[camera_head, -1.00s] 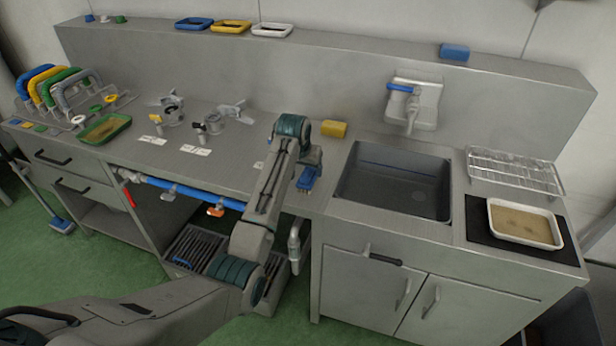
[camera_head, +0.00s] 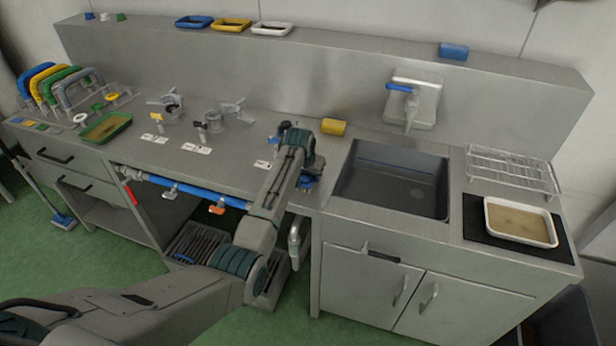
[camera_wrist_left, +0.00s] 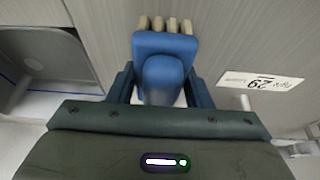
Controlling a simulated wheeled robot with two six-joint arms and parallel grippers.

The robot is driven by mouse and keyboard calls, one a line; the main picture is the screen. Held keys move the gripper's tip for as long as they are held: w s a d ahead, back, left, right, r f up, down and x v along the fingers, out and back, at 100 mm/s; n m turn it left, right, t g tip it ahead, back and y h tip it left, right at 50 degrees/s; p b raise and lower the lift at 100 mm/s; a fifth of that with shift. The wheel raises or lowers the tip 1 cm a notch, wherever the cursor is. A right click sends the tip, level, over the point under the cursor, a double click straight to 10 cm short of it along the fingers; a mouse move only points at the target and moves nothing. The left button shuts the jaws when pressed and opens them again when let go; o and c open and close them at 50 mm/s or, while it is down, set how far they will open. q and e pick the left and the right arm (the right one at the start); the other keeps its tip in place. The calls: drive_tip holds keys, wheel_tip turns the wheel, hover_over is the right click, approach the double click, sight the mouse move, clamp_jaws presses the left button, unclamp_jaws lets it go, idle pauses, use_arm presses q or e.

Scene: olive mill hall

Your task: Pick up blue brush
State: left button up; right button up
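The blue brush (camera_wrist_left: 163,72) shows in the left wrist view, with a rounded blue handle towards me and pale bristles at its far end. My left gripper (camera_wrist_left: 160,85) has its two blue fingers on either side of the handle, with slim pale gaps beside it; firm contact is not visible. In the head view my left gripper (camera_head: 308,182) is low at the counter, left of the sink. There the brush cannot be told apart from the blue fingers and is largely hidden by my arm. My right gripper is out of view.
The sink (camera_head: 398,183) lies right of my left gripper. A yellow block (camera_head: 333,127) sits close behind it. A white label (camera_wrist_left: 258,81) lies beside the brush. Metal fittings (camera_head: 210,122) stand on the counter to the left. A wire rack (camera_head: 512,170) and tray (camera_head: 520,222) are further right.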

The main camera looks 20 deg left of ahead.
use_arm(q)
drive_tip(key=c, duration=0.3)
drive_tip(key=shift+r, duration=0.1)
drive_tip(key=shift+c, duration=0.3)
drive_tip(key=shift+w+r, duration=0.1)
drive_tip(key=shift+r, duration=0.2)
wheel_tip(320, 180, up, 9)
drive_tip(key=b, duration=0.2)
drive_tip(key=shift+f+b, duration=0.2)
drive_tip(key=shift+b, duration=0.15)
drive_tip(key=shift+r, duration=0.35)
drive_tip(key=o, duration=0.3)
drive_tip(key=shift+c, duration=0.4)
drive_tip(key=shift+d, duration=0.15)
